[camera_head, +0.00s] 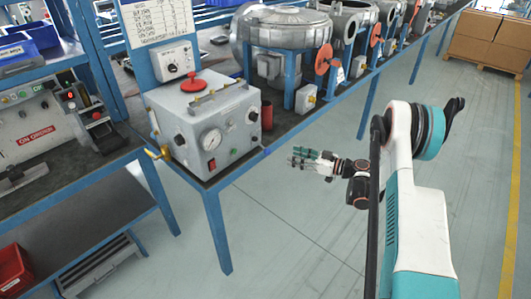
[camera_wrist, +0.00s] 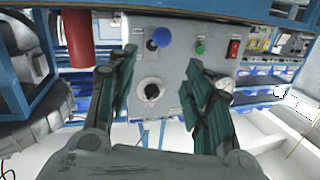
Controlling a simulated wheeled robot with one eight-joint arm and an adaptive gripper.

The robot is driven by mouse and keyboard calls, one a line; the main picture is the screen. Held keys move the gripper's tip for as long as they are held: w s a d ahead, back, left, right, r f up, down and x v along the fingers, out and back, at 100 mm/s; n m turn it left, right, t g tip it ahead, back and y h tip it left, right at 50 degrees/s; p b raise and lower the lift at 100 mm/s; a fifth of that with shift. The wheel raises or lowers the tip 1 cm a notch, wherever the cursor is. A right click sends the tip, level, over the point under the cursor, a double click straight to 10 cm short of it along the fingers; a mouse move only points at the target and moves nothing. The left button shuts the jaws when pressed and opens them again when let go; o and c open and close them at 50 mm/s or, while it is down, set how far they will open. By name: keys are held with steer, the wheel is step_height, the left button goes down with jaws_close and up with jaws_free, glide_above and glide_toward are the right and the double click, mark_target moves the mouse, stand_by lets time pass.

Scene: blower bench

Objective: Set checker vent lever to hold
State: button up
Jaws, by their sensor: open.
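The checker is a grey box (camera_head: 205,115) on the bench, with a gauge (camera_head: 210,139) and a red switch (camera_head: 211,164) on its front. In the wrist view its panel (camera_wrist: 180,65) appears upside down, with a blue ball knob (camera_wrist: 161,38), probably the vent lever's end, a green button (camera_wrist: 200,47) and a black round knob (camera_wrist: 151,91). The lever's labels are too small to read. My gripper (camera_head: 297,157) is apart from the checker, to its right. In the wrist view its open, empty fingers (camera_wrist: 155,95) frame the black knob; the right finger partly covers the gauge.
A red cylinder (camera_head: 267,115) stands beside the checker on the bench. A yellow-handled valve (camera_head: 158,152) is at the checker's left. Blowers (camera_head: 285,28) line the bench behind. A fixture (camera_head: 50,125) is at left. The floor before the bench is clear.

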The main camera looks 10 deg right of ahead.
mark_target(268, 152)
steer(key=shift+n+t+y, duration=0.3)
steer(key=f+b+x, duration=0.1)
steer(key=x, duration=0.3)
steer(key=b+x, duration=0.1)
steer(key=x, duration=0.3)
steer(key=f+b+x, duration=0.1)
steer(key=b+x, duration=0.1)
steer(key=x, duration=0.2)
steer(key=shift+w+a+f, duration=0.1)
steer(key=shift+a+f, duration=0.2)
jaws_close()
